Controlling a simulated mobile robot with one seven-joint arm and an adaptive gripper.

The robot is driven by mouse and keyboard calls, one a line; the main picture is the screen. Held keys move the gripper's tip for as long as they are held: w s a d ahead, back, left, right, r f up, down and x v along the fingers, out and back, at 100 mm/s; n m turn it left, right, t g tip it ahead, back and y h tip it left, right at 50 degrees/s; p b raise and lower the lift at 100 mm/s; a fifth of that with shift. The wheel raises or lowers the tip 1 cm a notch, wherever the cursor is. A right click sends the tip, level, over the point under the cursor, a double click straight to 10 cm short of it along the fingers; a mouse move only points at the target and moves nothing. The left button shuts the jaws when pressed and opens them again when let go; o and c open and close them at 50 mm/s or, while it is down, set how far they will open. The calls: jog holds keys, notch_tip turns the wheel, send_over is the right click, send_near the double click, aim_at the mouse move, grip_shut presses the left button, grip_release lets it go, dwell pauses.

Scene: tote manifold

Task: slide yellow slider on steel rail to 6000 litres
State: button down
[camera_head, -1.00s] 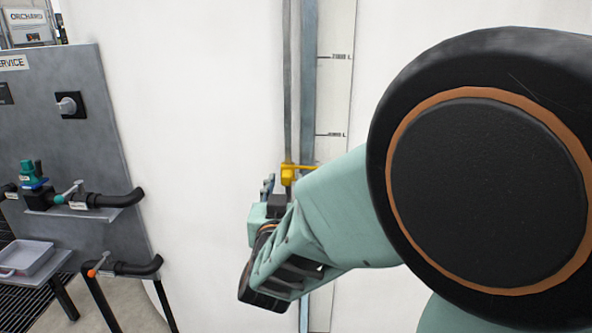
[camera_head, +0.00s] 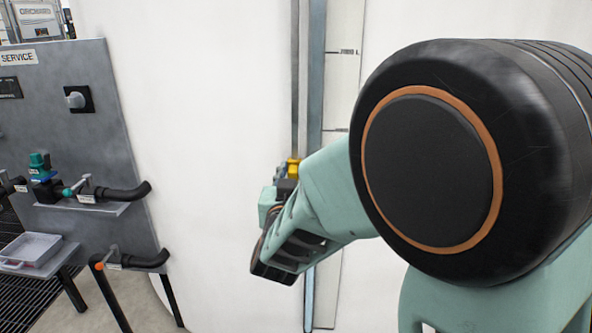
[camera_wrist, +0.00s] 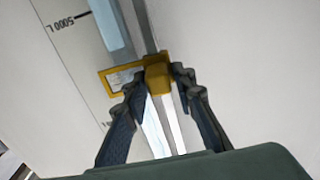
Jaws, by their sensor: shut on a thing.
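The yellow slider (camera_head: 293,168) sits on the steel rail (camera_head: 302,90) against the white tank, in the middle of the head view. In the wrist view, the slider (camera_wrist: 159,77) shows its knob and, to the left, a yellow frame reaching over the scale strip. My gripper (camera_wrist: 160,84) is shut on the slider's knob, one dark finger on each side. In the head view my gripper (camera_head: 281,187) is partly hidden by my arm.
The scale strip (camera_head: 343,90) runs upright beside the rail; its labels are blurred or partly covered in the head view. A grey service panel (camera_head: 60,110) with valves and black pipes (camera_head: 125,192) stands left. A clear tray (camera_head: 30,250) is at lower left.

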aim_at(294, 131)
notch_tip(294, 131, up, 9)
jog(key=p, duration=0.5)
jog(key=shift+f, duration=0.1)
jog(key=c, duration=1.8)
grip_release()
jog(key=shift+f, duration=0.1)
